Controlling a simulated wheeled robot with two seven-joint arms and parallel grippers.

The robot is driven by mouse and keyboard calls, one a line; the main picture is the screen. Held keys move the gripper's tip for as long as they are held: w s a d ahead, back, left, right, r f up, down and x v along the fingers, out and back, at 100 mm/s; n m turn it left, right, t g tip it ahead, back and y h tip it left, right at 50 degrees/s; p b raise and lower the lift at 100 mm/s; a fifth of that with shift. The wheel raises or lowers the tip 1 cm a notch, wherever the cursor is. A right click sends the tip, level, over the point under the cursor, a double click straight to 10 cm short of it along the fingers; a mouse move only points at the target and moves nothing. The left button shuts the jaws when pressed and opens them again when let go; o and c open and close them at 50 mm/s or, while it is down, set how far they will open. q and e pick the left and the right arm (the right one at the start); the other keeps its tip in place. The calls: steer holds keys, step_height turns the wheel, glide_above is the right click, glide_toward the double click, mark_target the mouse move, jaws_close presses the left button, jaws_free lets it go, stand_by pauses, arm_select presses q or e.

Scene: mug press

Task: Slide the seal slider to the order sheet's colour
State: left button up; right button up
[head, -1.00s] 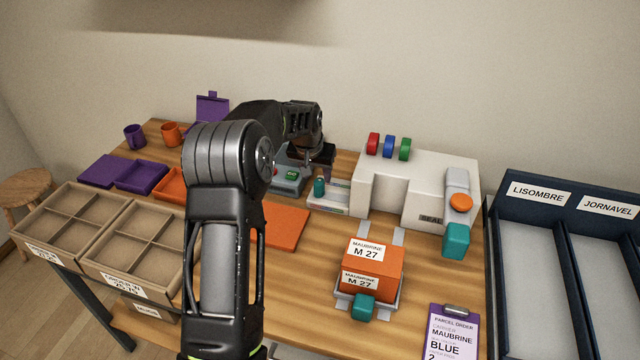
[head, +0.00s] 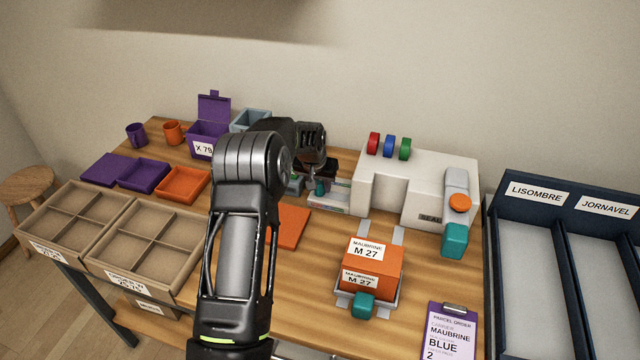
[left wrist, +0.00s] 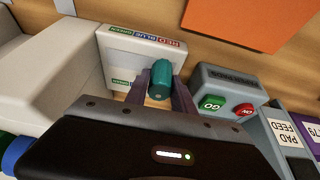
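The seal slider's teal knob (head: 320,187) stands at the left end of a pale plate (head: 337,197) beside the white press. In the left wrist view the knob (left wrist: 161,78) sits at the edge of the plate (left wrist: 140,48), which carries RED, BLUE and GREEN labels. My left gripper (head: 319,172) is just above the knob. In the left wrist view its two fingers (left wrist: 160,97) are apart, one on each side of the knob, with a gap between them. The order sheet (head: 450,330) reads MAUBRINE, BLUE, 2. My right gripper is out of view.
The white press (head: 423,180) has red, blue and green knobs on top and an orange button. An orange box (head: 371,268) marked M 27 sits in front of it. A grey GO button box (left wrist: 225,92) stands close beside the slider.

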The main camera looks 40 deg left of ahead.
arm_select(q)
jaws_close()
stand_by(1.0)
